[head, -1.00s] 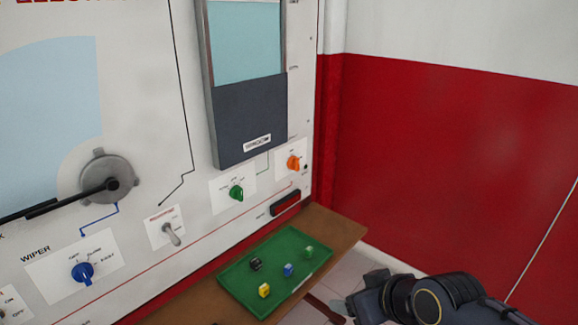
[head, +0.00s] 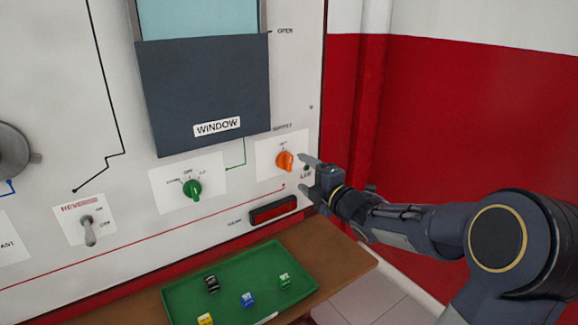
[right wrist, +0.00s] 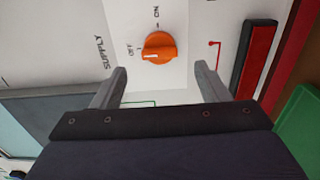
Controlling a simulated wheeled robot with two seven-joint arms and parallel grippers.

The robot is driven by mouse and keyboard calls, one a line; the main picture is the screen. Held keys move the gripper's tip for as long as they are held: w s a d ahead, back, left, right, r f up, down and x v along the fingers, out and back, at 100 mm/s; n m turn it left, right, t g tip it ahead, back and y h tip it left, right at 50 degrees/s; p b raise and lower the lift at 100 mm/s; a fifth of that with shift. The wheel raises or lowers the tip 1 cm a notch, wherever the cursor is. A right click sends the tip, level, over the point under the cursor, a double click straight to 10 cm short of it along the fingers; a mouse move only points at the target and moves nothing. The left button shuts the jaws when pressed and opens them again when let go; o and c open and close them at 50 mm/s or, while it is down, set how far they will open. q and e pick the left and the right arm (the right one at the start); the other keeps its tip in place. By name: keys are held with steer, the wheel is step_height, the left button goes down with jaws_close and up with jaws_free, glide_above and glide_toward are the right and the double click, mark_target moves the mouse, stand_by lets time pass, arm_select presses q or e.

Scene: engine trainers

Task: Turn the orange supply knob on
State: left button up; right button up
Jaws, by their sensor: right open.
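The orange supply knob (head: 285,161) sits on a white label plate on the panel. In the right wrist view the knob (right wrist: 159,47) lies just beyond the fingertips, between them sideways, with OFF and ON printed beside it. Its white pointer mark is on the side by OFF. My right gripper (head: 305,176) is open and empty, close in front of the knob and to its right in the head view. Its two fingers (right wrist: 162,82) show apart in the right wrist view, not touching the knob. My left gripper is not in view.
A green knob (head: 193,188) and a toggle switch (head: 89,230) are to the left on the panel. A red lamp bar (head: 273,211) is below the orange knob. A green tray (head: 183,292) with several small coloured parts stands on a wooden table (head: 342,262).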

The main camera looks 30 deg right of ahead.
mark_target(290, 164)
steer(key=w, duration=0.6)
steer(key=shift+w+a, duration=0.3)
steer(key=shift+w, duration=0.05)
steer(key=c, duration=1)
